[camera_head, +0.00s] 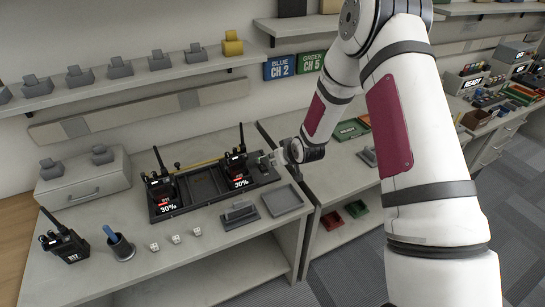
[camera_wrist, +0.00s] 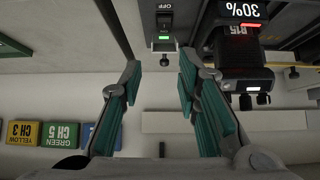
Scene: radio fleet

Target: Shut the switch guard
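The switch unit (camera_wrist: 163,22) shows in the wrist view at the top centre, with an OFF label and a lit green light. A small dark lever-like part (camera_wrist: 164,60) sticks out below the light; I cannot tell clearly whether it is the guard or the toggle. My gripper (camera_wrist: 160,78) is open, its teal-padded fingers on either side of that part with a gap between. In the head view my gripper (camera_head: 276,160) is at the right end of the black charging tray (camera_head: 206,204), and the switch is mostly hidden or too small there.
A radio reading 30% (camera_head: 237,170) stands in the tray close left of my gripper, and another (camera_head: 160,190) stands at the tray's left end. A grey tray (camera_head: 282,201) lies in front. A loose radio (camera_head: 64,242) and pen cup (camera_head: 121,248) stand at left.

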